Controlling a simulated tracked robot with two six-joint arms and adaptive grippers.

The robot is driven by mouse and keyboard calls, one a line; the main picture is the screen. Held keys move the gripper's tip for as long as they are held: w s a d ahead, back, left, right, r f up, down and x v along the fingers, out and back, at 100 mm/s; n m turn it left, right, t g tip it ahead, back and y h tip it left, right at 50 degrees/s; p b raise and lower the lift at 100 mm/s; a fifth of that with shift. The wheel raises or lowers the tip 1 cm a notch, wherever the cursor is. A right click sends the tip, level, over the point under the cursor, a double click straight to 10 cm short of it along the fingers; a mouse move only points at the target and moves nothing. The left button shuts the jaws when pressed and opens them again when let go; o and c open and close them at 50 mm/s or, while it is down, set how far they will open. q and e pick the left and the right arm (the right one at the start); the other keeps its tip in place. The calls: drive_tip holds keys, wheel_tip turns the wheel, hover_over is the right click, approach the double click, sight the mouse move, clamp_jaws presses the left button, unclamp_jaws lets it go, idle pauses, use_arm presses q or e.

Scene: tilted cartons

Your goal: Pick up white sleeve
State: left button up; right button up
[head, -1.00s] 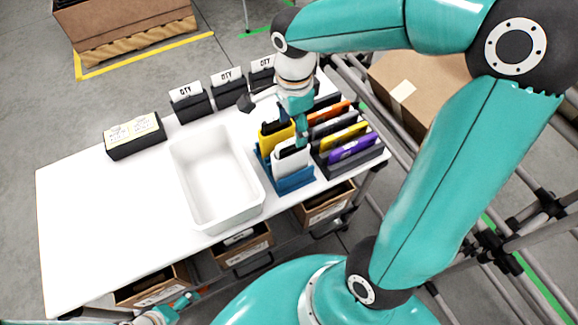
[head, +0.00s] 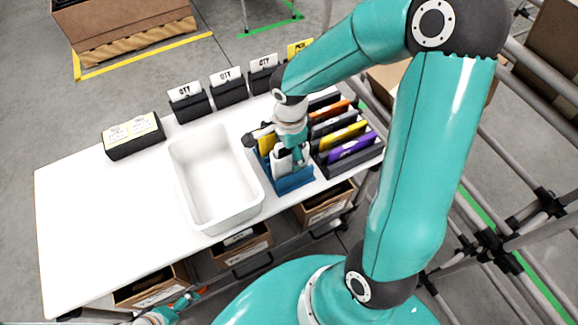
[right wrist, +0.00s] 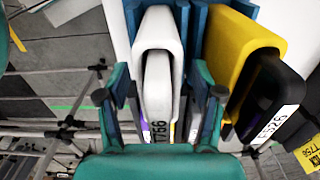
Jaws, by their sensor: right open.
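The white sleeve (head: 281,165) stands in the front of the blue rack (head: 296,182) at the right of the table, partly hidden by my right gripper (head: 299,158). The open fingers of my right gripper (right wrist: 164,95) are on either side of the sleeve's lower part in that view. I cannot tell whether they touch it. My left gripper (head: 186,301) is small at the bottom left edge, away from the rack; its jaws are unclear.
A yellow sleeve (head: 265,138) with a black item stands behind the white one; it is close beside it in the right wrist view (right wrist: 240,50). A dark rack (head: 350,165) with orange, yellow and purple sleeves adjoins on the right. An empty white bin (head: 190,190) is left.

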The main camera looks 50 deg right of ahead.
clamp_jaws()
drive_tip(key=shift+r, duration=0.15)
idle(0.4)
